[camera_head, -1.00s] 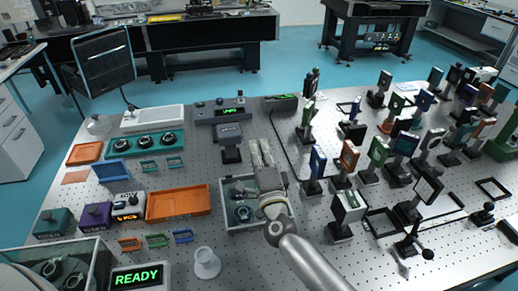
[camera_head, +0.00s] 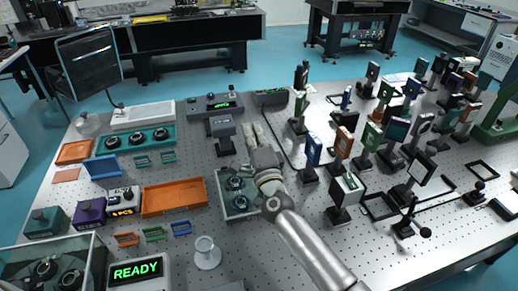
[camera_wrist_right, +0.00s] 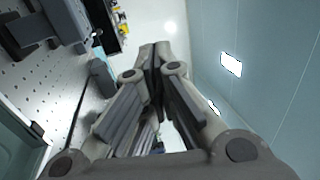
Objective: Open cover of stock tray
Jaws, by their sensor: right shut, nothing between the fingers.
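A light-walled tray (camera_head: 228,215) with dark round mounts inside sits near the middle of the optical table in the head view. I take it as the stock tray. My right arm hides its right side, and I cannot tell how its cover stands. My right gripper (camera_head: 257,132) is shut and empty, its fingers pointing away past the tray's far right corner. The closed fingers also show in the right wrist view (camera_wrist_right: 156,55). My left gripper is not in view.
A grey post-like device (camera_head: 224,137) stands just left of the right fingers. Many post-mounted optics (camera_head: 313,150) crowd the right side. An orange tray (camera_head: 174,200) lies to the left. A white cup-shaped piece (camera_head: 206,253) and a READY display (camera_head: 137,270) stand in front.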

